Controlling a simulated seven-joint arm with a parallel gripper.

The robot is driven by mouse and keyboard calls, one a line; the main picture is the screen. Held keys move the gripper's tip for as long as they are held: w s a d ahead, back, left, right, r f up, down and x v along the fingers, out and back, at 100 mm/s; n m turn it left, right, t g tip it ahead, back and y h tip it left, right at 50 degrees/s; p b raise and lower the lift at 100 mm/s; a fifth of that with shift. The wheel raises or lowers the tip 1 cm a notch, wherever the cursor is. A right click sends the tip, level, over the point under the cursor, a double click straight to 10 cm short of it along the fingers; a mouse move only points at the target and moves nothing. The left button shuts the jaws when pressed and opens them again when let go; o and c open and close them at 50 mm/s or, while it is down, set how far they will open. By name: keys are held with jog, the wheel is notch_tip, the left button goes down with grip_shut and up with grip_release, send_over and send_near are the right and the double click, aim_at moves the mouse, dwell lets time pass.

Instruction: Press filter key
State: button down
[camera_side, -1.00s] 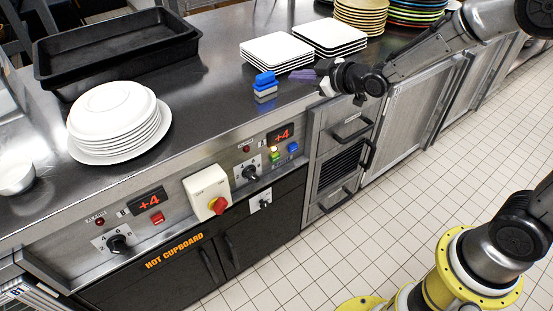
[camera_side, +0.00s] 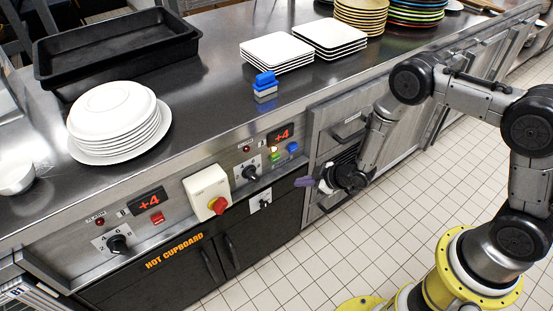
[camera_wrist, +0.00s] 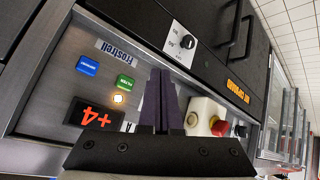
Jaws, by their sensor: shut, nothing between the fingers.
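The control panel (camera_side: 262,160) on the counter front carries a blue key (camera_side: 292,147) and a green key (camera_side: 276,157). In the wrist view the blue key (camera_wrist: 87,65) and green key (camera_wrist: 126,82) sit side by side, with a lit lamp (camera_wrist: 118,98) by the green one. The lettering on the keys is too small to read, so I cannot tell which is the filter key. My gripper (camera_side: 302,182) is shut and empty, in front of the counter, lower than the keys and to their right. Its purple fingers (camera_wrist: 161,75) appear beside the green key, apart from it.
A red +4 display (camera_wrist: 90,117) adjoins the keys. A black rotary knob (camera_side: 249,172) and an isolator box with a red knob (camera_side: 207,190) are to the left. Drawer handles (camera_side: 350,130) protrude at right.

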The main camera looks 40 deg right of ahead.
dwell(0.3)
send_near(275, 162)
jog(key=shift+s+f+x, duration=0.15)
jog(key=shift+x, duration=0.75)
jog(key=shift+s+f+x, duration=0.15)
jog(key=shift+x, duration=0.75)
jog(key=shift+s+f+x, duration=0.1)
jog(key=shift+s+x, duration=0.05)
jog(key=shift+x, duration=0.7)
jog(key=shift+w+a, duration=0.15)
jog(key=shift+a, duration=0.05)
jog(key=shift+w, duration=0.25)
jog(key=shift+w, duration=0.6)
dwell(0.9)
jog(key=shift+s, duration=1)
jog(key=shift+s, duration=2.5)
